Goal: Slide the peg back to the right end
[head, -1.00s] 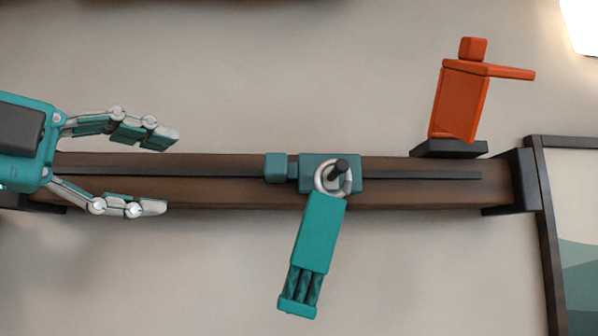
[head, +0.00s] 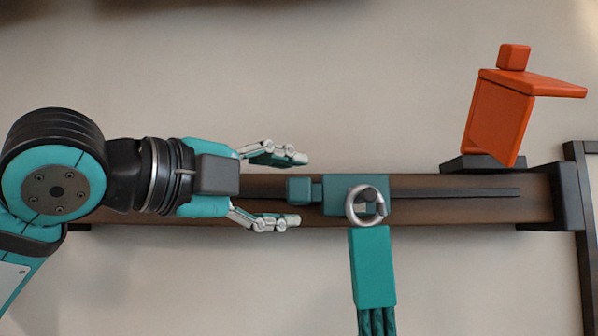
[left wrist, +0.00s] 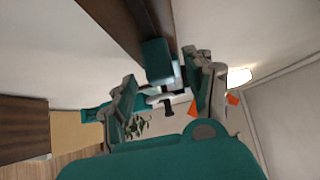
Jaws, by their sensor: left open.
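The peg is a teal slider block (head: 340,190) with a smaller teal block (head: 300,190) on its left end. It sits around the middle of the brown rail (head: 450,212), on a dark slot (head: 470,193). A metal ring (head: 367,204) hangs on it, carrying a teal cord holder (head: 372,268) with braided cords below. My left gripper (head: 297,190) is open, its fingers above and below the small block with gaps on both sides. In the left wrist view the small block (left wrist: 158,58) shows ahead of the fingers. My right gripper is not in view.
The rail right of the slider is clear up to a dark end bracket (head: 568,197). An orange angled piece (head: 500,120) stands on a dark base (head: 482,164) above the rail's right part. A dark frame (head: 582,250) stands at the right edge.

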